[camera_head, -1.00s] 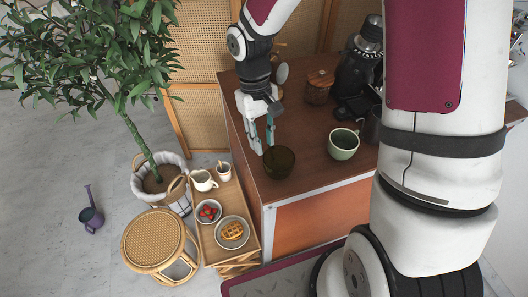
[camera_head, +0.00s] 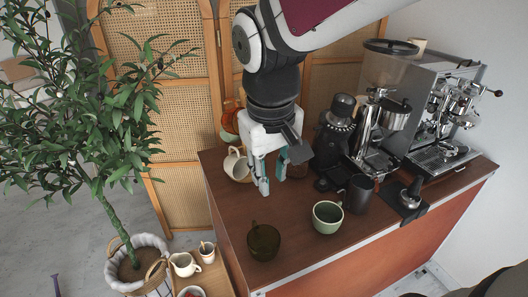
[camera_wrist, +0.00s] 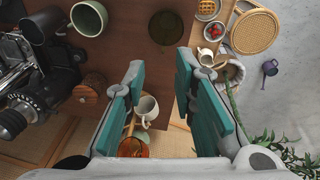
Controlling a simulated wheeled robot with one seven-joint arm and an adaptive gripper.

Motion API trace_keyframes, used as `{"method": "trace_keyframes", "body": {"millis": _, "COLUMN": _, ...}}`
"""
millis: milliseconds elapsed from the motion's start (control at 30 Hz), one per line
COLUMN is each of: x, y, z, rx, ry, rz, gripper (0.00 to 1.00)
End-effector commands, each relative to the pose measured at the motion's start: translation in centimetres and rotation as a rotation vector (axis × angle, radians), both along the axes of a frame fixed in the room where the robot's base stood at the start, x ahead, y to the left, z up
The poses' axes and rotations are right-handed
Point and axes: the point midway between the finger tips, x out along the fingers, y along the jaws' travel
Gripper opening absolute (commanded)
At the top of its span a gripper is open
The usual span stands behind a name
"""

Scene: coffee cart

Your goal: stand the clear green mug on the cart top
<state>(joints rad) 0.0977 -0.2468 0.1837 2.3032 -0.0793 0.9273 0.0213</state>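The clear green mug (camera_head: 263,242), dark olive and see-through, stands upright on the brown cart top (camera_head: 300,245) near its front left corner. In the wrist view it shows as a dark round shape (camera_wrist: 167,28) beyond the fingertips. My gripper (camera_head: 272,178) points down above the left part of the cart top, behind the mug and apart from it. Its two teal fingers (camera_wrist: 161,65) are spread with nothing between them.
An opaque green cup (camera_head: 327,217) stands right of the mug, by a dark pitcher (camera_head: 358,194). A white mug (camera_head: 237,164) and an orange glass mug (camera_wrist: 132,148) are close behind my gripper. A grinder and espresso machine (camera_head: 440,105) fill the right. A side tray (camera_head: 213,276) stands left.

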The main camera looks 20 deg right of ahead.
Motion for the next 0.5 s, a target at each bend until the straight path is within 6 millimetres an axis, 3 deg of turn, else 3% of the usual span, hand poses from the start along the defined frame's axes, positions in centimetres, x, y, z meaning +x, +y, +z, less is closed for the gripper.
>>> {"method": "trace_keyframes", "body": {"millis": 200, "x": -4.5, "y": -0.7, "z": 3.7, "rx": 0.049, "ry": -0.184, "rz": -0.048, "gripper": 0.25}}
{"method": "trace_keyframes", "body": {"millis": 500, "x": -8.1, "y": -1.1, "z": 5.2, "rx": 0.12, "ry": -0.322, "rz": -0.075, "gripper": 0.25}}
